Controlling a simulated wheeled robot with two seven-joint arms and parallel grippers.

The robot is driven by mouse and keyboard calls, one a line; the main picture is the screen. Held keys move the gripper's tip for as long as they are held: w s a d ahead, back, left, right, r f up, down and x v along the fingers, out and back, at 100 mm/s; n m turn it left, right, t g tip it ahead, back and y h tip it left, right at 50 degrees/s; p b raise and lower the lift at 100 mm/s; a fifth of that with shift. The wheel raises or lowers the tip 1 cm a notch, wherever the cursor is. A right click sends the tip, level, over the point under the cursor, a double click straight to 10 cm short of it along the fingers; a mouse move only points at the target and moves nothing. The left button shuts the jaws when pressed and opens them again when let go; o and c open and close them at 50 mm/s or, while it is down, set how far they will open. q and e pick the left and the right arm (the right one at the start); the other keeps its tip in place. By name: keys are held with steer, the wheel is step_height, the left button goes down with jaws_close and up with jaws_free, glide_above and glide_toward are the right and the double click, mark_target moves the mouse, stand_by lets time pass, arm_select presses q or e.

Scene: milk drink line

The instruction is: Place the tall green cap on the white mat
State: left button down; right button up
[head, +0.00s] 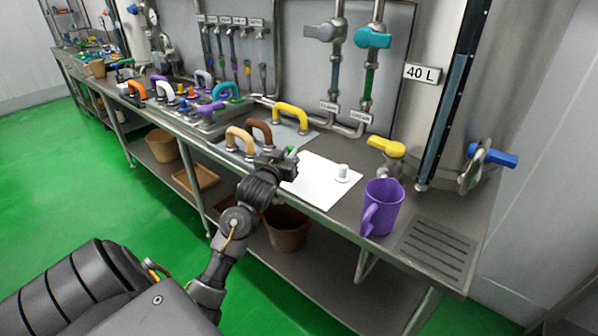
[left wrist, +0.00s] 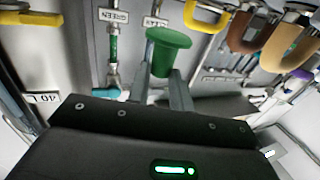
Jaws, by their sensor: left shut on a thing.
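My left gripper (head: 284,164) is shut on the tall green cap (left wrist: 165,50), which sits between the fingertips in the left wrist view; the fingers (left wrist: 164,82) show below it. In the head view only a small green part of the cap (head: 292,152) shows past the gripper. The gripper is at the left back edge of the white mat (head: 312,190). I cannot tell whether the cap touches the mat. A small white knobbed piece (head: 342,171) stands on the right part of the mat. My right gripper is not in view.
A purple jug (head: 382,208) stands right of the mat, near a yellow-handled tap (head: 387,147). Tan, brown and yellow handled pieces (head: 289,113) stand behind and left of the gripper. A drain grate (head: 437,249) is at the right. The mat's front and middle are clear.

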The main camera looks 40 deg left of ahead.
arm_select(q)
steer(key=w+f, duration=0.1)
steer(key=f, duration=0.1)
steer(key=w+f, duration=0.2)
steer(key=shift+d, duration=0.4)
step_height(320, 180, down, 2)
steer(key=shift+w+f, duration=0.1)
steer(key=shift+f, duration=0.45)
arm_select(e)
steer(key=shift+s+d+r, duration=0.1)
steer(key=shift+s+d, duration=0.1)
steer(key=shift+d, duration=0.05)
arm_select(q)
steer(key=c, duration=1.3)
jaws_free()
steer(key=shift+f, duration=0.1)
steer(key=shift+o, duration=0.2)
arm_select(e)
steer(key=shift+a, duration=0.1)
